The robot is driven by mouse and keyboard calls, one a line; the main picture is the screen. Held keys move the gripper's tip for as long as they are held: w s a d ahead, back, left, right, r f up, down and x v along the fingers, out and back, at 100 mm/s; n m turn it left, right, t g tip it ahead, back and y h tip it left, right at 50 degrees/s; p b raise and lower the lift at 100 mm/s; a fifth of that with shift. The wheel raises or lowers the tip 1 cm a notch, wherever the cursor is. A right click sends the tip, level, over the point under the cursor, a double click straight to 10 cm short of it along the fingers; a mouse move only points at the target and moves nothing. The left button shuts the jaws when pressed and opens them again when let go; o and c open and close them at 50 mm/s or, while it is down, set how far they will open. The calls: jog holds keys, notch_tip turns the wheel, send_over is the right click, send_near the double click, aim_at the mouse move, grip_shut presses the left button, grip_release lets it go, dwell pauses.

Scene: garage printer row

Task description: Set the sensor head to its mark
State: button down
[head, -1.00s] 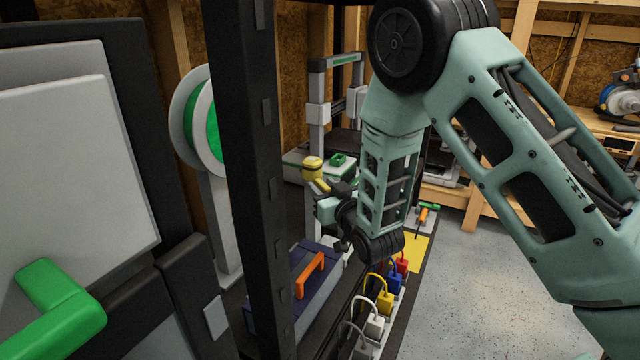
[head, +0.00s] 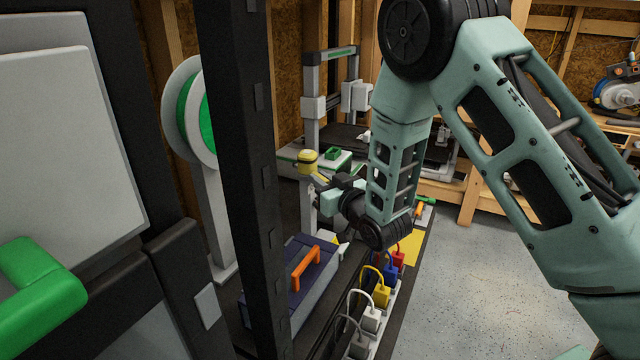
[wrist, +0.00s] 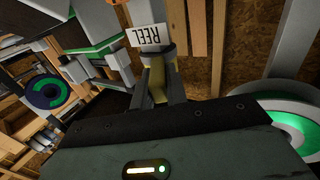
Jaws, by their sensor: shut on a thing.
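My gripper (head: 316,176) is in the middle of the head view, at the end of my bent arm. It is shut on a yellow piece with a rounded top, which I take to be the sensor head (head: 308,158). In the wrist view the two fingers close on a yellow part of the sensor head (wrist: 156,82), with a dark collar beyond it.
A printer frame (head: 313,103) with a small green block (head: 333,154) stands behind. A dark upright post (head: 243,150) and a green spool (head: 186,108) are at left. Below are a toolbox with an orange handle (head: 306,268) and coloured plugs (head: 382,296). Open floor lies right.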

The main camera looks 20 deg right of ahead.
jog(key=shift+w+d+f+n+g+y+b, duration=0.1)
jog(key=shift+w+d+n+g+y+b, duration=0.5)
jog(key=shift+n+g+y, duration=1.65)
jog(key=shift+w+d+r+n+g+y+b, duration=0.15)
jog(key=shift+w+d+n+g+y, duration=0.8)
jog(key=shift+n+g+y, duration=1.25)
jog(key=shift+w+d+f+n+g+y+b, duration=0.15)
jog(key=shift+w+d+n+g+y+b, duration=0.45)
jog(key=shift+n+g+y, duration=1.6)
jog(key=shift+w+d+g+h, duration=0.1)
jog(key=shift+w+g+h, duration=0.2)
jog(key=shift+g, duration=0.35)
jog(key=c, duration=1.4)
grip_release()
jog(key=s+d+b, duration=0.1)
jog(key=s+d, duration=0.1)
jog(key=d, duration=1.5)
jog(key=shift+s, duration=0.35)
jog(key=shift+d, duration=0.1)
